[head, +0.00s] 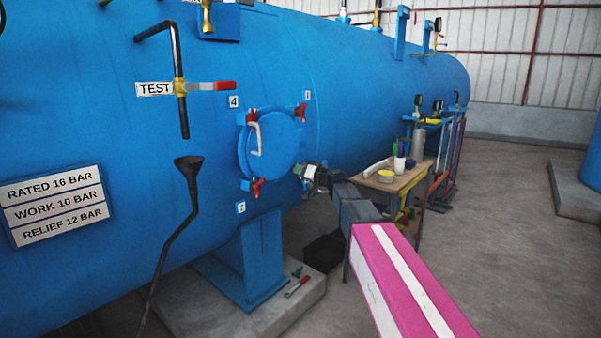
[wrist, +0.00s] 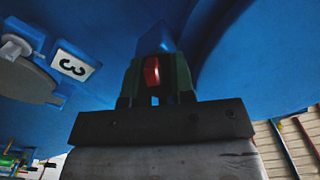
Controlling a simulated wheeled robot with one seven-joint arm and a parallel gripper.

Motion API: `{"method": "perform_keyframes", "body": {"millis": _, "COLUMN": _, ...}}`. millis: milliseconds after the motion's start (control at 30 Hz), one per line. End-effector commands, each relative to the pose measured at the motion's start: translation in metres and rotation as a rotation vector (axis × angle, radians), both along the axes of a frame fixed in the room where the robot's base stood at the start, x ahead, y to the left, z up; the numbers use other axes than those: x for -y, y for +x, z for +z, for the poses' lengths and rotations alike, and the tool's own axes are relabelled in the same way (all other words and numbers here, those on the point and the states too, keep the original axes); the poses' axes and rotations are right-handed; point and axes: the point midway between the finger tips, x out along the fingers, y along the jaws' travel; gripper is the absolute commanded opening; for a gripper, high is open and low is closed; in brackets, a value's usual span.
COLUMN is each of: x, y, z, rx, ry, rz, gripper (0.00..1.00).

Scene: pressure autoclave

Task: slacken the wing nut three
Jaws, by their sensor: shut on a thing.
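Wing nut three shows as a red piece (wrist: 152,72) in the wrist view, between the two dark green fingers of my gripper (wrist: 157,78). The fingers are shut on it, and they hide most of its sides and its stud. The white number plate "3" (wrist: 73,66) is to its left in that view. In the head view my gripper (head: 310,174) reaches the lower right rim of the round blue hatch cover (head: 272,143). Only a bit of red shows there at its tip.
Other red wing nuts sit around the cover, at upper left (head: 251,118), upper right (head: 302,113) and bottom (head: 257,188). A pale bent handle (head: 255,138) is on the cover. A wooden bench (head: 399,180) with small items stands right of my gripper. A black bin (head: 323,252) is below.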

Motion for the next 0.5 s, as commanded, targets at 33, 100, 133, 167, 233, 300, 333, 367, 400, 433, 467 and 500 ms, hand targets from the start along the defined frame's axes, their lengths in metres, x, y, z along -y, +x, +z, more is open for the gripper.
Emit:
{"method": "perform_keyframes", "body": {"millis": 33, "x": 0.0002, "y": -0.0018, "z": -0.0016, "rx": 0.003, "ry": -0.006, "rz": 0.002, "gripper": 0.00}}
{"method": "perform_keyframes", "body": {"millis": 100, "x": 0.0001, "y": -0.0018, "z": -0.0016, "rx": 0.006, "ry": -0.009, "rz": 0.002, "gripper": 0.00}}
{"method": "perform_keyframes", "body": {"millis": 133, "x": 0.0001, "y": -0.0018, "z": -0.0016, "rx": 0.007, "ry": -0.009, "rz": 0.002, "gripper": 0.00}}
{"method": "perform_keyframes", "body": {"millis": 167, "x": 0.0001, "y": -0.0018, "z": -0.0016, "rx": 0.007, "ry": -0.009, "rz": 0.002, "gripper": 0.00}}
{"method": "perform_keyframes", "body": {"millis": 233, "x": 0.0002, "y": -0.0017, "z": -0.0017, "rx": 0.007, "ry": -0.010, "rz": 0.002, "gripper": 0.00}}
{"method": "perform_keyframes", "body": {"millis": 300, "x": 0.0002, "y": -0.0019, "z": -0.0017, "rx": 0.007, "ry": -0.010, "rz": 0.002, "gripper": 0.00}}
{"method": "perform_keyframes", "body": {"millis": 333, "x": 0.0002, "y": -0.0019, "z": -0.0017, "rx": 0.007, "ry": -0.009, "rz": 0.002, "gripper": 0.00}}
{"method": "perform_keyframes", "body": {"millis": 367, "x": 0.0002, "y": -0.0018, "z": -0.0018, "rx": 0.007, "ry": -0.009, "rz": 0.002, "gripper": 0.00}}
{"method": "perform_keyframes", "body": {"millis": 400, "x": 0.0002, "y": -0.0019, "z": -0.0017, "rx": 0.007, "ry": -0.009, "rz": 0.002, "gripper": 0.00}}
{"method": "perform_keyframes", "body": {"millis": 433, "x": 0.0002, "y": -0.0019, "z": -0.0017, "rx": 0.007, "ry": -0.009, "rz": 0.002, "gripper": 0.00}}
{"method": "perform_keyframes", "body": {"millis": 467, "x": 0.0002, "y": -0.0019, "z": -0.0017, "rx": 0.007, "ry": -0.009, "rz": 0.002, "gripper": 0.30}}
{"method": "perform_keyframes", "body": {"millis": 500, "x": 0.0002, "y": -0.0019, "z": -0.0016, "rx": 0.007, "ry": -0.009, "rz": 0.002, "gripper": 0.43}}
